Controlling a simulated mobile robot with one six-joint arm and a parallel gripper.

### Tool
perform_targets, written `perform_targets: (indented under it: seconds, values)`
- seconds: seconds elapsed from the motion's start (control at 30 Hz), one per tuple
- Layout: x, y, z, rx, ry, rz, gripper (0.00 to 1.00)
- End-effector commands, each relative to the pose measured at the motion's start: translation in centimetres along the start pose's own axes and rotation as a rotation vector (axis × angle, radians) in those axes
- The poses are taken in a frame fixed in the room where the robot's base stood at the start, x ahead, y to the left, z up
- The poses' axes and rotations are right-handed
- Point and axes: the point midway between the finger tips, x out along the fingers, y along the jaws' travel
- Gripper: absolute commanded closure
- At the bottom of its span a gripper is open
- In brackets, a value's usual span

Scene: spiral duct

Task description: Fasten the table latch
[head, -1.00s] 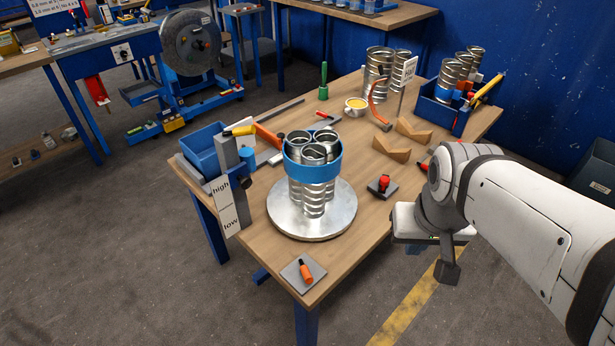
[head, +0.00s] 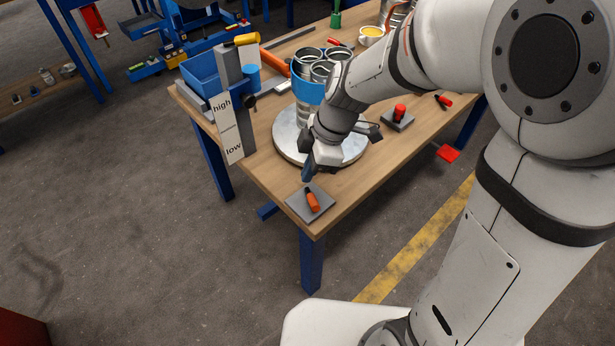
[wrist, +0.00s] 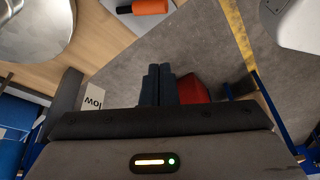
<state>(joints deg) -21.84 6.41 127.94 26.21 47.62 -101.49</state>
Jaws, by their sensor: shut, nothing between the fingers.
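An orange lever with a dark end (head: 313,201) lies on a square grey plate (head: 296,207) at the table's front corner; this looks like the table latch. My gripper (head: 307,176) is just above and behind that plate, pointing down, apart from the lever as far as I can tell. In the wrist view the fingers (wrist: 158,84) are together and empty. The orange lever (wrist: 150,6) shows there at the top edge, beyond the fingertips. A second grey plate with a red knob (head: 399,112) is farther back on the right side of the table.
A round silver turntable (head: 283,140) carries metal ducts in a blue ring (head: 306,90), close behind my gripper and partly hidden by my arm. A high/low sign post (head: 228,128) stands left. The front corner is otherwise clear.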

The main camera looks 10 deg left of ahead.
Motion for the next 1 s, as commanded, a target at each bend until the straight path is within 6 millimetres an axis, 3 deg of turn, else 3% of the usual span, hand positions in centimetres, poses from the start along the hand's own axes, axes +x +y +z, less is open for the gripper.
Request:
perform_targets:
  seconds: [0.1, 0.57, 0.77, 1.0]
  values:
    - [1.3, 0.3, -0.7, -0.080, 0.012, -0.014, 1.00]
    - [1.8, 0.4, -0.8, -0.101, 0.015, -0.016, 1.00]
    - [4.8, 0.3, -0.8, -0.101, 0.014, -0.021, 1.00]
    - [10.0, 0.1, -0.9, -0.101, 0.014, -0.022, 1.00]
